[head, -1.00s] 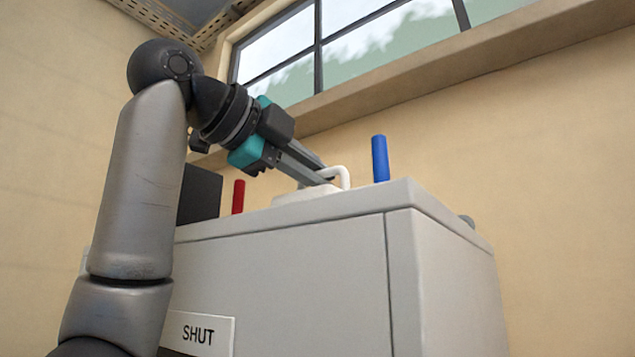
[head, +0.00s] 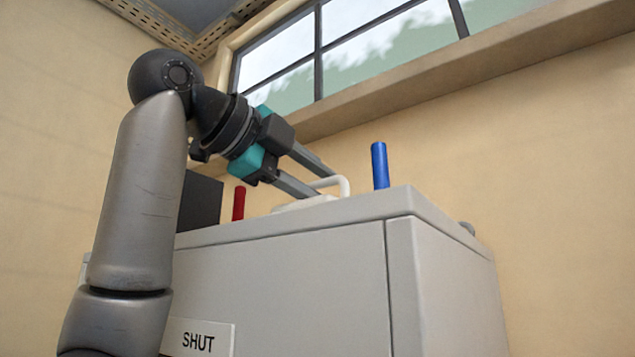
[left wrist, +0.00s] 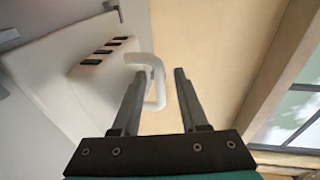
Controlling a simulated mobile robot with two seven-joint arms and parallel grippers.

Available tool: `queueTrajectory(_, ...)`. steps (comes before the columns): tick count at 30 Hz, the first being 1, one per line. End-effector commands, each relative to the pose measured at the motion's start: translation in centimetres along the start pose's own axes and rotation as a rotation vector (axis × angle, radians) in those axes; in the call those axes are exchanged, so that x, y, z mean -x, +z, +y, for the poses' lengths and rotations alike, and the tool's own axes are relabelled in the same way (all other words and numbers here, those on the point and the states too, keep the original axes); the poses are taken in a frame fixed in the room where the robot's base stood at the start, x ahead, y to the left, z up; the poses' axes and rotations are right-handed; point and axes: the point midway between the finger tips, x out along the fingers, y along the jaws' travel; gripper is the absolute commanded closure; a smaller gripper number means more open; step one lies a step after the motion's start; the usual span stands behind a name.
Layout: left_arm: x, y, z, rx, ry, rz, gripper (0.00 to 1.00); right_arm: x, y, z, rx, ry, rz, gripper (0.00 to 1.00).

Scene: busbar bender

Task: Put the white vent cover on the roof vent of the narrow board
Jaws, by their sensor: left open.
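The white vent cover (head: 303,204) sits low on the roof of the grey cabinet (head: 290,275), its handle (head: 346,187) upright. In the left wrist view the cover (left wrist: 97,78) shows dark slots along one side, and its bent white handle (left wrist: 158,90) reaches between my fingers. My left gripper (head: 325,184) is open, one finger on each side of the handle; it also shows in the left wrist view (left wrist: 159,72). The roof vent is not visible, so I cannot tell how the cover is seated on it. My right gripper is out of view.
A red post (head: 239,203) and a blue post (head: 380,165) stand up from the roof on either side of the cover. A dark box (head: 200,201) is behind my left arm. A window ledge (head: 430,88) runs along the wall above.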

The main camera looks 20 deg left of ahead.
Motion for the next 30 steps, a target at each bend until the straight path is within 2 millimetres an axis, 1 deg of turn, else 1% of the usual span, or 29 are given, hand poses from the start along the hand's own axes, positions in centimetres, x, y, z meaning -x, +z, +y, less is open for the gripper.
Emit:
queueTrajectory(2,0.8,0.0,-0.2,-0.001,-0.004,-0.001,0.56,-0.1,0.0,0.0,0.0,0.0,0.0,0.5)
queueTrajectory(5,2.5,0.0,-0.1,-0.002,-0.006,-0.001,0.56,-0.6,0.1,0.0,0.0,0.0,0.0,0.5)
queueTrajectory(12,8.0,0.0,-0.1,-0.001,-0.007,-0.002,0.56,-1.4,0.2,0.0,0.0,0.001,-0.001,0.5)
queueTrajectory(16,10.3,0.1,-0.1,0.0,-0.004,-0.002,0.56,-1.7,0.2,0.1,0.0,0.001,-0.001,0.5)
queueTrajectory(19,11.3,0.1,-0.1,-0.001,-0.003,-0.003,0.56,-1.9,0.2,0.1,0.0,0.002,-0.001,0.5)
queueTrajectory(22,11.8,0.0,-0.1,-0.001,-0.002,-0.001,0.56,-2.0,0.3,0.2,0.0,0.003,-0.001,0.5)
queueTrajectory(30,12.1,0.0,-0.1,0.0,-0.001,0.0,0.56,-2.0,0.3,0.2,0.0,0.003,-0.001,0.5)
